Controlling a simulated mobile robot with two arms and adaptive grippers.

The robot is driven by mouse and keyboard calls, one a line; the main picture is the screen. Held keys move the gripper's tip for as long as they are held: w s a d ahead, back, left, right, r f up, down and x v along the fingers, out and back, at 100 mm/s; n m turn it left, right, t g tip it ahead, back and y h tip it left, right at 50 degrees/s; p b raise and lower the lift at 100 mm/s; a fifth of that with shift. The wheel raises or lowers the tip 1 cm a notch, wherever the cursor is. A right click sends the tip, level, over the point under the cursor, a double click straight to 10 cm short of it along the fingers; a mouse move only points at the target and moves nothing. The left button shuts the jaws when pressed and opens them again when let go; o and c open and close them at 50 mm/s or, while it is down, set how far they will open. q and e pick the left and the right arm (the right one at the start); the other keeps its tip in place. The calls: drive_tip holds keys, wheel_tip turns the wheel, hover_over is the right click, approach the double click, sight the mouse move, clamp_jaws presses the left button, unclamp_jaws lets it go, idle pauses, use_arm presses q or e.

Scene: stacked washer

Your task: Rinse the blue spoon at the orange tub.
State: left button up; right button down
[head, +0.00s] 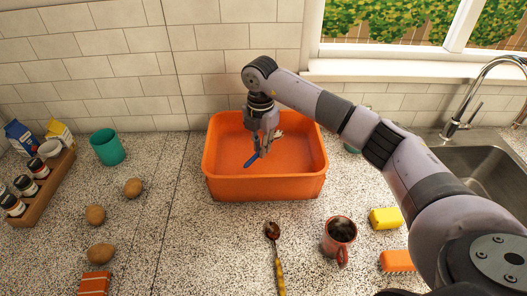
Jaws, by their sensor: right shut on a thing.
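The orange tub (265,187) stands on the speckled counter near the wall, in the middle of the head view. My right gripper (263,150) reaches down over the tub's inside, its arm coming in from the right. It is shut on the blue spoon (251,160), whose blue part slants down to the left below the fingers. A small pale part (278,133) shows just right of the fingers; I cannot tell whether it belongs to the spoon. My left gripper is not in view.
A dark spoon with a yellow handle (279,271), a dark-filled mug (340,236) and a yellow block (386,218) lie in front of the tub. A teal cup (107,147), brown potatoes (95,215) and a spice rack (42,190) are left. A sink (465,180) is right.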

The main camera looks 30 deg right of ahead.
wheel_tip(320, 180, up, 9)
drive_tip(key=p, duration=0.5)
drive_tip(key=shift+p, duration=0.3)
idle(2.0)
wheel_tip(320, 180, up, 4)
drive_tip(key=p, duration=0.2)
drive_tip(key=shift+p, duration=0.35)
idle(0.4)
